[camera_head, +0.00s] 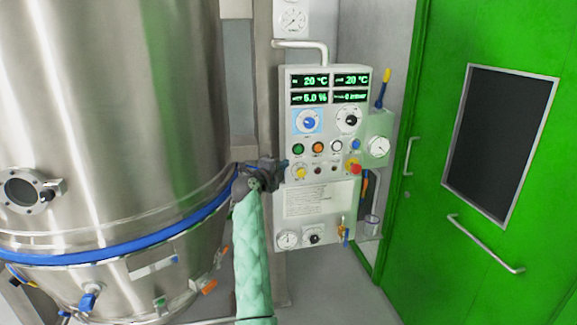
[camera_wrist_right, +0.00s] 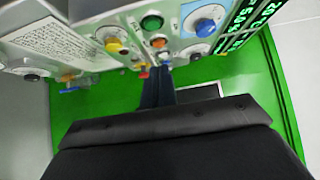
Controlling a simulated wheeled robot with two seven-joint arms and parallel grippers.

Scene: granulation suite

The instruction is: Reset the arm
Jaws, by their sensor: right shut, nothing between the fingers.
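My right arm, in a pale green sleeve (camera_head: 252,262), rises from the bottom of the head view. Its dark right gripper (camera_head: 283,164) is beside the left edge of the grey control panel (camera_head: 319,215), at about the height of the yellow knob (camera_head: 299,172). In the right wrist view the fingers (camera_wrist_right: 158,75) are together with nothing between them, and point towards the panel's buttons and knobs. Whether the fingertips touch the panel is hard to tell. My left gripper is not in view.
A large steel vessel (camera_head: 110,100) with a blue band (camera_head: 100,249) fills the left, close to the gripper. A green door (camera_head: 425,190) with a dark window (camera_head: 498,140) stands at the right. Grey floor (camera_head: 335,290) is clear below the panel.

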